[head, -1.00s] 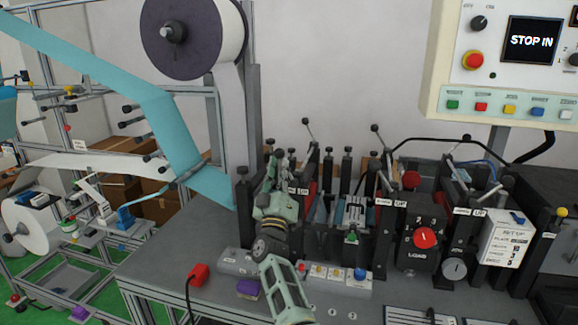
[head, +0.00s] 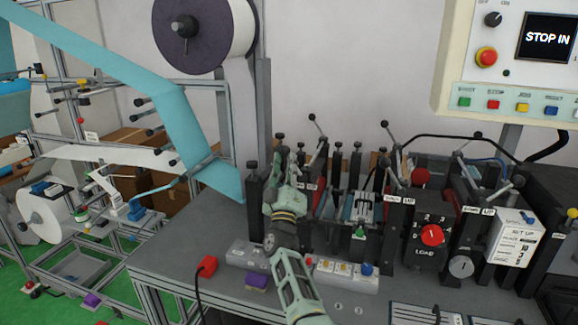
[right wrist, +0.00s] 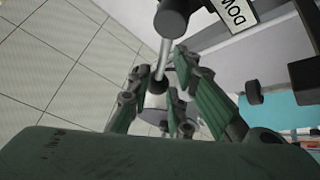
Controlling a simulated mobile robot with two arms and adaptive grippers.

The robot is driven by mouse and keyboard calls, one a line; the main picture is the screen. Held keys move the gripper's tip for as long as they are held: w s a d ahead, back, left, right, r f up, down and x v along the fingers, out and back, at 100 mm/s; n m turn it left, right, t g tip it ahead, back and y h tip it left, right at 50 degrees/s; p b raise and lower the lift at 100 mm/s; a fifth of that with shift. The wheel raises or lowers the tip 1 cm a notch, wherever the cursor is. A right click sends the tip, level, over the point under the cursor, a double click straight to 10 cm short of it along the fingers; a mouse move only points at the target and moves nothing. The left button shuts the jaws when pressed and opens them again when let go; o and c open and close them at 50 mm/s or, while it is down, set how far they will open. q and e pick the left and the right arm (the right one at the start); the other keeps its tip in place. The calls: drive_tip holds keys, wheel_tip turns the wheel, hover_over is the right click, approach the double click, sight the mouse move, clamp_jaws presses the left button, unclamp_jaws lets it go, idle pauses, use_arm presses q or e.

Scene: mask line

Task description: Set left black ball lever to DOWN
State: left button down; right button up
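My right gripper (head: 284,172) is at the left end of the machine's row of black posts, pointing up and away from me. In the right wrist view its green fingers (right wrist: 163,82) are spread apart. A lever with a metal rod and a black ball end (right wrist: 157,87) reaches down between them; I cannot tell whether they touch it. A white label reading DOWN (right wrist: 238,14) is beside the lever's black base. In the head view the gripper hides this spot. Another black ball lever (head: 312,117) stands up just right of the gripper. My left gripper is not in view.
More ball levers (head: 384,124) and black posts stand close on the right, with a red-knobbed LOAD dial (head: 432,235). A roll (head: 205,30) hangs above.

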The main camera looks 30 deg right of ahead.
drive_tip(key=shift+w, duration=0.15)
drive_tip(key=v, duration=1.2)
idle(0.3)
